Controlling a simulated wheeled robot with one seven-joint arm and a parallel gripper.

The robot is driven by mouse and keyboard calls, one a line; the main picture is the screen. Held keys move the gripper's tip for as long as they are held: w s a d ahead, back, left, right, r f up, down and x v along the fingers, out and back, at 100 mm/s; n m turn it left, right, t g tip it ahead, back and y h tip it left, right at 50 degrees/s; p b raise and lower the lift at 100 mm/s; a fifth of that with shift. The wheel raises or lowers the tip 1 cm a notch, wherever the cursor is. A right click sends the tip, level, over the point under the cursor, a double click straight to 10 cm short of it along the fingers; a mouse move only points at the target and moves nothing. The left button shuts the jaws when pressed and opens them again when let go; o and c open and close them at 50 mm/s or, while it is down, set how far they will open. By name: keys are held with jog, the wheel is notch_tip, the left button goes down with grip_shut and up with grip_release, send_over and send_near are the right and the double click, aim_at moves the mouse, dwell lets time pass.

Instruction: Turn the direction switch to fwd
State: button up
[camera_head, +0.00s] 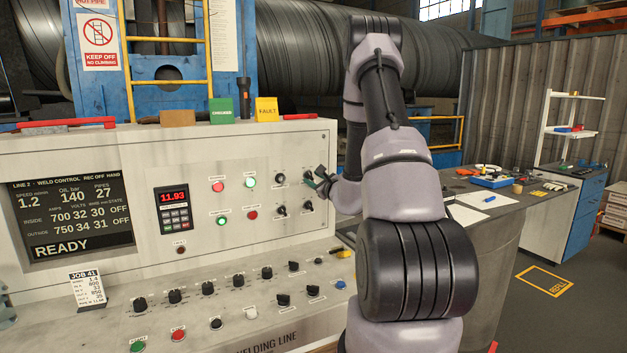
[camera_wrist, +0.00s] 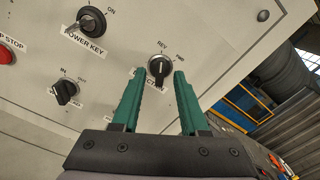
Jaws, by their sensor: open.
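The direction switch (camera_wrist: 158,68) is a round dark selector with a raised grip bar, on the pale panel in the wrist view. REV is printed above it and FWD at its upper right. Its bar stands nearly upright in the picture, its upper end closer to REV than to FWD. My gripper (camera_wrist: 160,73) is open, its two green fingers reaching toward the panel with the switch between their tips. I cannot tell whether they touch it. In the head view my gripper (camera_head: 318,179) is at the right part of the panel and partly hides the switch.
The power key switch (camera_wrist: 91,21) and another black selector (camera_wrist: 66,92) lie left of my fingers. The sloping console front (camera_head: 220,300) carries several knobs below. A cluttered dark table (camera_head: 455,187) stands to the right. Colored signs (camera_head: 266,109) stand on the panel's top edge.

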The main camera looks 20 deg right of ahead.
jog(key=shift+w, duration=0.15)
grip_shut()
jog(key=shift+m, duration=0.4)
jog(key=m, duration=0.5)
jog(key=shift+m, duration=0.4)
jog(key=m, duration=0.5)
jog(key=shift+m, duration=0.3)
